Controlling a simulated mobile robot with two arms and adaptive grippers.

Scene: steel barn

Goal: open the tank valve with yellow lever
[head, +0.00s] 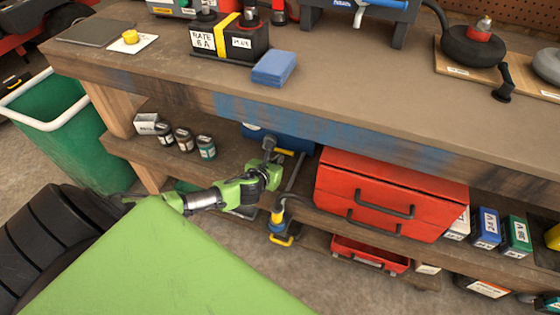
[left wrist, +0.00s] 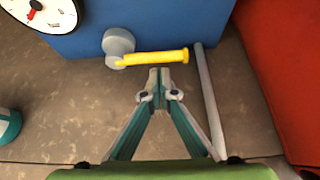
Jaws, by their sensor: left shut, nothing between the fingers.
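The blue tank (head: 310,142) sits on the shelf under the bench, partly hidden by my left arm and the bench edge. Its grey round valve body (left wrist: 118,43) and yellow lever (left wrist: 155,57) show in the left wrist view. The lever lies nearly level, pointing right from the valve. In the head view a bit of the yellow lever (head: 284,152) shows beside my left gripper (head: 269,143). In the wrist view my left gripper (left wrist: 159,76) is shut and empty, its tips just below the lever in the picture. Whether they touch it is unclear. My right gripper is out of view.
A round gauge (left wrist: 35,12) is at the tank's left. A grey rod (left wrist: 207,100) runs at the lever's right, with the red toolbox (head: 390,195) beyond. Several small jars (head: 184,139) stand left on the shelf. The bench top (head: 370,90) overhangs the tank.

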